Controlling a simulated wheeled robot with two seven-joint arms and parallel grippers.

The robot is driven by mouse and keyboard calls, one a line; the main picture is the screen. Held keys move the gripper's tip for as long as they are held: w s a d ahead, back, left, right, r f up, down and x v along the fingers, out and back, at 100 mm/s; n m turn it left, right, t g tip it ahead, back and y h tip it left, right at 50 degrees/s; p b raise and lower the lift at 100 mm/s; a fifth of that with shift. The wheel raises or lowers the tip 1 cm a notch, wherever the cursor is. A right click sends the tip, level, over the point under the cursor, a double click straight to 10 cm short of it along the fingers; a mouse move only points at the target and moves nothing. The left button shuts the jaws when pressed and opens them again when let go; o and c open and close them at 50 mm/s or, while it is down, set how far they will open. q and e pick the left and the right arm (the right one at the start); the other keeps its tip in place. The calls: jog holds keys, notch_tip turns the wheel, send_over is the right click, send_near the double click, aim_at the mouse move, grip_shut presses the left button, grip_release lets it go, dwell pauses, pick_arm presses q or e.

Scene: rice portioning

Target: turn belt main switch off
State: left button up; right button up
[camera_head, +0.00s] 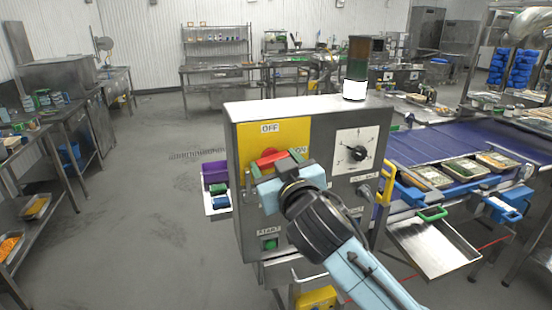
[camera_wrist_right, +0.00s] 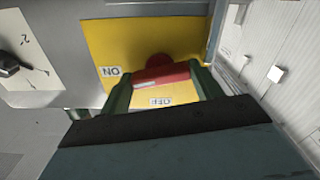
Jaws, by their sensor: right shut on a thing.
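The belt main switch is a red rotary handle (camera_head: 268,158) on a yellow plate (camera_head: 289,131) on the grey control box (camera_head: 243,190). An OFF label sits above the handle and an ON label to its right. My right gripper (camera_head: 277,166) is at the handle, its green-tipped fingers shut on it. In the right wrist view the red handle (camera_wrist_right: 161,76) lies between the two green fingers, and the picture is upside down. The handle looks tilted in the head view; its exact setting is partly hidden by my gripper. My left gripper is not in view.
A black selector dial (camera_head: 358,153) on a white plate and a green button (camera_head: 269,244) are on the same box. A signal light (camera_head: 357,70) stands on top. A blue conveyor belt (camera_head: 440,146) with food trays runs at right. Floor at left is clear.

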jog(key=n+p, duration=0.3)
jog(key=n, duration=0.1)
jog(key=shift+r+n, duration=0.15)
jog(key=shift+n, duration=0.15)
jog(key=n+p, duration=0.1)
jog(key=n, duration=0.1)
jog(key=shift+n+p, duration=0.4)
jog(key=n, duration=0.2)
jog(key=shift+n, duration=0.4)
jog(key=n, duration=0.5)
jog(key=shift+f+n, duration=0.2)
jog(key=shift+n, duration=0.1)
jog(key=o, duration=1)
jog(key=b+v, duration=0.2)
jog(key=v, duration=1.1)
jog(key=shift+s+r, duration=0.1)
jog(key=shift+s, duration=0.1)
